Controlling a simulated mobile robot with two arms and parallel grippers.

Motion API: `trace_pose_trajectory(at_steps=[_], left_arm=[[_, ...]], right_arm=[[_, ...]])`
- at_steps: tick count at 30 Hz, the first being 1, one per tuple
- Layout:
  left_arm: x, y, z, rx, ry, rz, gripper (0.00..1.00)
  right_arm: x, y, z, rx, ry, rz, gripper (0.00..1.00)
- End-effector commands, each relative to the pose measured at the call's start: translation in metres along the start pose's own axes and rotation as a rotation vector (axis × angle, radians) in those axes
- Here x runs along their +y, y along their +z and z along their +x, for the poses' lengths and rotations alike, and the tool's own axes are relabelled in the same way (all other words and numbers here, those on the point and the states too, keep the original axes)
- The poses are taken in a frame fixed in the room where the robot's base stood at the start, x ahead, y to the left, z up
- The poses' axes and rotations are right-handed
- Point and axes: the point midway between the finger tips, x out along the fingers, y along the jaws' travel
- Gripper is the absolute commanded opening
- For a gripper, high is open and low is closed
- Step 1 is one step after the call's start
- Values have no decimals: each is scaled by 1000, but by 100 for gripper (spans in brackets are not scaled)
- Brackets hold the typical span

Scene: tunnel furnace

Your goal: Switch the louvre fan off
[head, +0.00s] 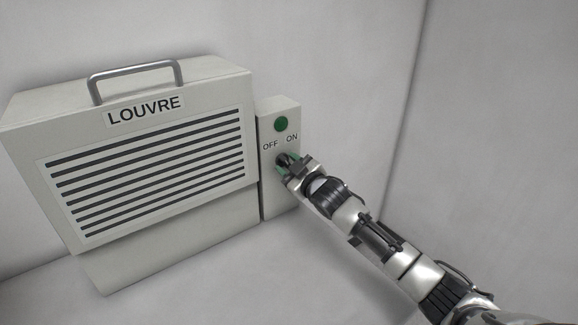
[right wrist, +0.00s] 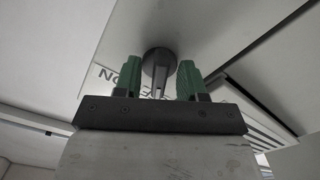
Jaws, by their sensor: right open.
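The louvre fan (head: 215,205) is a pale box with dark slats and a "LOUVRE" label. A narrow switch box (head: 268,195) stands at its right side, with "OFF" on the left and "ON" on the right. My right gripper (head: 287,160) is at the front of this box, just below the labels, and mostly hides the dark knob. In the right wrist view, the round dark knob (right wrist: 156,60) with a raised grip shows between the green fingertips of my open right gripper (right wrist: 159,80). A gap shows on each side of the grip. My left gripper is out of view.
A round green lamp or button (head: 281,124) sits above the labels; I cannot tell whether it is lit. A grey metal handle (head: 133,68) is on top of the fan box. Plain pale walls stand behind and to the right, with free room right of the switch box.

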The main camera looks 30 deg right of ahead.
Motion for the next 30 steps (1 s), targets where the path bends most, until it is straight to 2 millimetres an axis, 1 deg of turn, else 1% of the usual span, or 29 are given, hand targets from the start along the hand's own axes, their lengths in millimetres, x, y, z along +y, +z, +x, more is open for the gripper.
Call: trace_pose_trajectory(at_steps=[5, 8, 15, 18, 21, 25, 30], left_arm=[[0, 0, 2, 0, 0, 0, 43], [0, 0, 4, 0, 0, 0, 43], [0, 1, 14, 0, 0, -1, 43], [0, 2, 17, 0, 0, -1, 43], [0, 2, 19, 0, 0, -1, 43], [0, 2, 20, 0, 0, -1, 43], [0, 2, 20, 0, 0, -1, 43]], right_arm=[[0, 0, -6, 1, 0, 0, 40], [-1, 2, -19, -1, -1, -1, 40], [-2, 3, -68, -2, -2, -2, 40], [-2, 2, -85, 0, -2, -2, 40], [-1, 2, -98, -1, -1, -1, 40], [0, 1, -106, -1, 0, 0, 40], [0, 0, -108, 0, 0, 0, 40]])
